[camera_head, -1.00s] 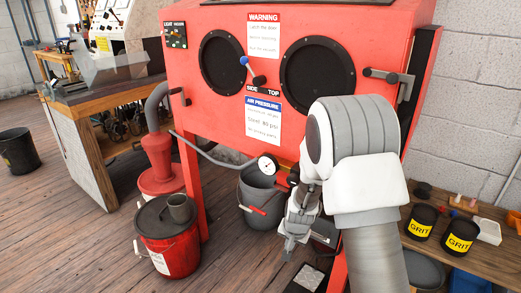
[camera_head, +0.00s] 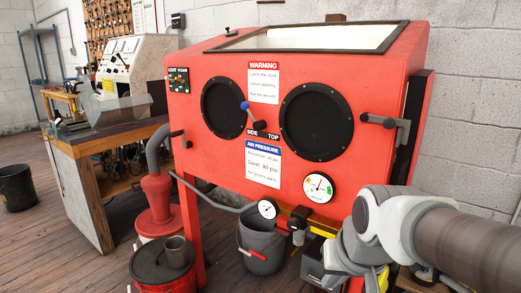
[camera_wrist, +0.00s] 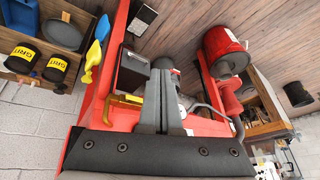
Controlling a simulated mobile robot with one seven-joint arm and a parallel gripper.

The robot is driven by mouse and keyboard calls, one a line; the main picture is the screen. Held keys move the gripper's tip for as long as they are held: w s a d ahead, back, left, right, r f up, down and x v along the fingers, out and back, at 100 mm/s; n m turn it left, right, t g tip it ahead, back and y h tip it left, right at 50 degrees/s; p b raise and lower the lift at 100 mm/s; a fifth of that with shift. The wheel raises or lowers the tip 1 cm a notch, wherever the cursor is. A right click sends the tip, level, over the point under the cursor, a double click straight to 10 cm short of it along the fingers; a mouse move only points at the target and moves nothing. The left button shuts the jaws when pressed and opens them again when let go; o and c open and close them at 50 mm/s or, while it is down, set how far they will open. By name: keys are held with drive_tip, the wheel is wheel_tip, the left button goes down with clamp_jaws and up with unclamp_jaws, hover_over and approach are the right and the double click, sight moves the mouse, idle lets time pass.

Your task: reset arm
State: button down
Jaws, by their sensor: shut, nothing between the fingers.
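In the wrist view my gripper (camera_wrist: 163,70) shows as two grey fingers side by side, closed together with nothing between them. In that view it lies over part of the red blast cabinet (camera_wrist: 112,95), and I cannot tell how far apart they are. In the head view my arm reaches in from the right edge, in front of the lower right of the red cabinet (camera_head: 222,155). The fingertips cannot be made out there.
A pressure gauge (camera_head: 318,187) and a grey bucket (camera_head: 262,245) are left of my arm. A red bucket (camera_head: 160,268) stands at lower left. Grit tins (camera_wrist: 57,68) sit on a wooden shelf in the wrist view. The wooden floor (camera_head: 75,270) at lower left is clear.

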drive_tip(key=s+d+r+n, duration=0.1)
drive_tip(key=s+d+r, duration=0.1)
drive_tip(key=s, duration=0.6)
wheel_tip(320, 180, up, 22)
drive_tip(key=p, duration=2.2)
drive_tip(key=shift+s+a+h, duration=0.2)
drive_tip(key=shift+s+h, duration=0.1)
drive_tip(key=shift+h, duration=0.1)
